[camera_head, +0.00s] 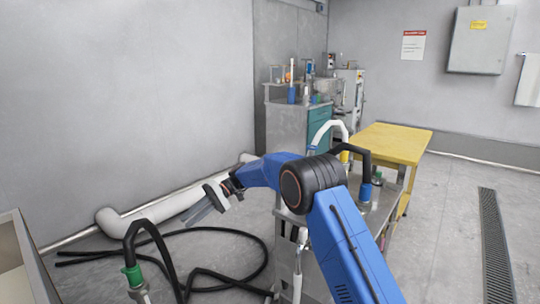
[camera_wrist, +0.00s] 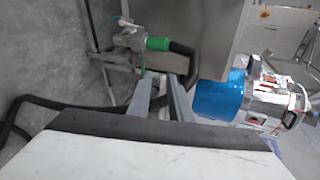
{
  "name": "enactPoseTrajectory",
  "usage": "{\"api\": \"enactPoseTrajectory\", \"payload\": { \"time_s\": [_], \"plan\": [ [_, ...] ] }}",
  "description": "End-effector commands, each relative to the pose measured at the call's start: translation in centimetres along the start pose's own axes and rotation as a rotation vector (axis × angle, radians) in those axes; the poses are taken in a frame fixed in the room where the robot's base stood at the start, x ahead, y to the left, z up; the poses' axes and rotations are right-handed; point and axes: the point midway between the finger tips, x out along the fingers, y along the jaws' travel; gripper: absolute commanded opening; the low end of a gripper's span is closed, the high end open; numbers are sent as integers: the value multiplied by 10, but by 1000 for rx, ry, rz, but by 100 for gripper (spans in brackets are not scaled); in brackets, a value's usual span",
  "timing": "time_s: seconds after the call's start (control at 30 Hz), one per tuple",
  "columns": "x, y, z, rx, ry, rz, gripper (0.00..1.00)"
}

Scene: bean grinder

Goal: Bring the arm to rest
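My gripper (camera_head: 198,213) is at the end of my bent blue arm, left of centre in the head view, pointing down and left above the floor. In the wrist view the two grey fingers of my gripper (camera_wrist: 160,82) stand a little apart, with a narrow gap. I see nothing held between them. The fingers appear clear of the things around them.
A hose with a green collar (camera_head: 133,275) rises at lower left; a black hose (camera_head: 225,232) lies on the floor. Right of my forearm are a metal cart and a yellow table (camera_head: 392,144). A blue cylinder (camera_wrist: 220,97) shows in the wrist view.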

Motion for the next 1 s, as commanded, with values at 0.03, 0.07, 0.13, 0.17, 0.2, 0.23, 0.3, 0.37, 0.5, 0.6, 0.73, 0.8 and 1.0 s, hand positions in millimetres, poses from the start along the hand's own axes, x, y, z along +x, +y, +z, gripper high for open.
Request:
{"api": "enactPoseTrajectory", "payload": {
  "time_s": [0.03, 0.07, 0.13, 0.17, 0.2, 0.23, 0.3, 0.37, 0.5, 0.6, 0.73, 0.8, 1.0],
  "plan": [
    [-13, -8, 12, 7, 15, 26, 19],
    [-18, -12, 19, 13, 24, 42, 19],
    [-33, -19, 35, 25, 44, 79, 19],
    [-39, -21, 42, 31, 53, 96, 19],
    [-46, -25, 52, 39, 65, 117, 19],
    [-52, -28, 60, 44, 73, 134, 19],
    [-65, -33, 77, 58, 95, 171, 19],
    [-75, -38, 93, 69, 112, 203, 19],
    [-98, -46, 132, 94, 157, 277, 19],
    [-112, -51, 161, 113, 189, 329, 19],
    [-129, -56, 200, 136, 233, 397, 19],
    [-137, -57, 222, 148, 257, 433, 19],
    [-156, -59, 284, 181, 327, 536, 19]
  ]
}}
